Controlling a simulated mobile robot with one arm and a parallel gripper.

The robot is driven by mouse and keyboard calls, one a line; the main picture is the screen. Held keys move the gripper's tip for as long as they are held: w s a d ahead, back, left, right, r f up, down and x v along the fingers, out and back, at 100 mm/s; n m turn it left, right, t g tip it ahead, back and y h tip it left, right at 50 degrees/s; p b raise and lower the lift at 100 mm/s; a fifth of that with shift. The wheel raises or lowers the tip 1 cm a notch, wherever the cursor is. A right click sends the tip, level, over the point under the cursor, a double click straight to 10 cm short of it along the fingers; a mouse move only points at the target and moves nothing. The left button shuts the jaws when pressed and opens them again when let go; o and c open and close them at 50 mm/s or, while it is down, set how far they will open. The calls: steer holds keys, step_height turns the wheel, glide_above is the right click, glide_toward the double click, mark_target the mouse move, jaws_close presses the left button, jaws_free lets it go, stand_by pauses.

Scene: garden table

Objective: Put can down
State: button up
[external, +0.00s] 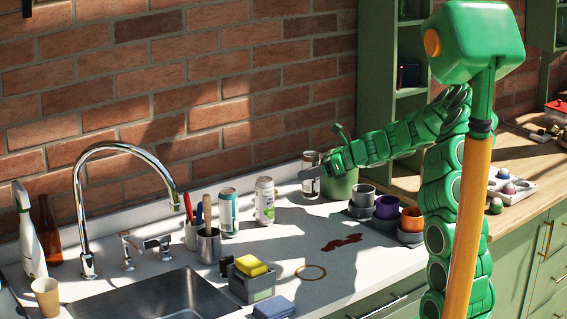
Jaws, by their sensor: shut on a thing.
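A dark-topped silver can (310,186) is upright at the back of the counter, near the brick wall. My gripper (313,173) reaches in from the right and is shut on this can, with a finger across its side. I cannot tell whether its base touches the counter (300,240). A white and green can (264,203) and a teal and silver can (228,214) stand upright to its left, apart from my gripper.
A green pot (341,188) stands just right of the held can, under my arm. Cups in a grey tray (372,216) stand farther right. A utensil holder (209,246), sponge caddy (252,287) and sink (160,300) are at left. A dark red stain (342,242) marks the open middle.

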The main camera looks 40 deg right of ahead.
mark_target(309, 181)
steer(key=shift+w+d+f, duration=0.15)
steer(key=shift+w+f, duration=0.2)
steer(key=shift+f, duration=1.5)
steer(key=shift+f, duration=0.1)
steer(key=o, duration=1.2)
steer(key=shift+o, duration=0.2)
steer(key=shift+v, duration=0.75)
steer(key=shift+s+d+r, duration=0.5)
steer(key=shift+s+r, duration=0.1)
steer(key=shift+r, duration=0.1)
steer(key=shift+a+r, duration=0.1)
steer(key=shift+r, duration=3.1)
